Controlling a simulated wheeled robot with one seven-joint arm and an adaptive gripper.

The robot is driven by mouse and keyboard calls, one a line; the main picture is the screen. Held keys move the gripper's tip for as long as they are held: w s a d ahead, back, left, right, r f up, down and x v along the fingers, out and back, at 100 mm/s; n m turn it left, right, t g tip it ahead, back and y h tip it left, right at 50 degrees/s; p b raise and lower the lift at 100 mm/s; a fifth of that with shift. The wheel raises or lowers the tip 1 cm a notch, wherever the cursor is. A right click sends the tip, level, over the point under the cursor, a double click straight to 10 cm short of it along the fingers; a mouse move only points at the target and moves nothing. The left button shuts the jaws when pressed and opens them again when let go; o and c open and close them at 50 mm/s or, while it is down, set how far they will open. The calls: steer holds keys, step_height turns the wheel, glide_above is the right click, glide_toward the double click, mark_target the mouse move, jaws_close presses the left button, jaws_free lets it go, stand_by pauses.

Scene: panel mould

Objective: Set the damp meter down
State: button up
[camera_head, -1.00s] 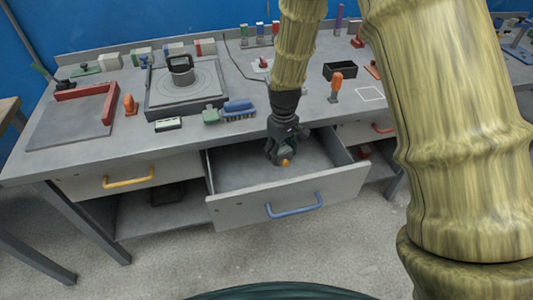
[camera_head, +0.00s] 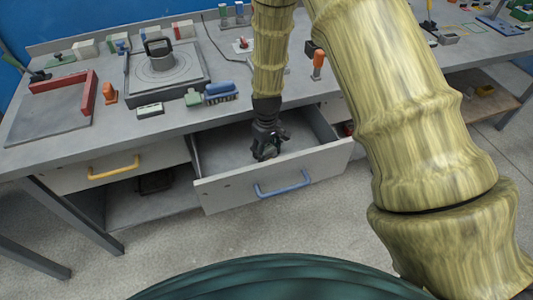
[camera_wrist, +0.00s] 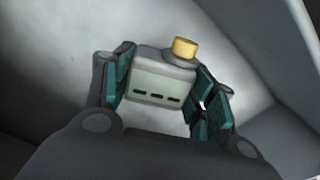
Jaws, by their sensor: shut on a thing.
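The damp meter (camera_wrist: 160,78) is a small grey block with a pale face, dark slots and a yellow knob on top. In the wrist view it sits between the two finger pads of my gripper (camera_wrist: 162,88), which is shut on it. In the head view my gripper (camera_head: 266,148) reaches down into the open drawer (camera_head: 215,157) with the blue handle. The meter is mostly hidden there by the fingers. In the wrist view pale drawer floor shows behind the meter; I cannot tell whether the meter touches it.
The drawer's front wall (camera_head: 230,190) and side walls stand close around my gripper. On the bench (camera_head: 125,130) above are a blue brush (camera_head: 220,92), a white-faced device (camera_head: 150,110), an orange-handled tool (camera_head: 319,60) and a turntable plate (camera_head: 165,72). The drawer floor looks otherwise empty.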

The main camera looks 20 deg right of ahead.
mark_target(266, 149)
steer(key=shift+f, duration=1.05)
steer(key=shift+f, duration=0.15)
steer(key=o, duration=1.3)
steer(key=shift+c, duration=0.2)
steer(key=shift+r+b, duration=0.6)
steer(key=shift+r, duration=5.55)
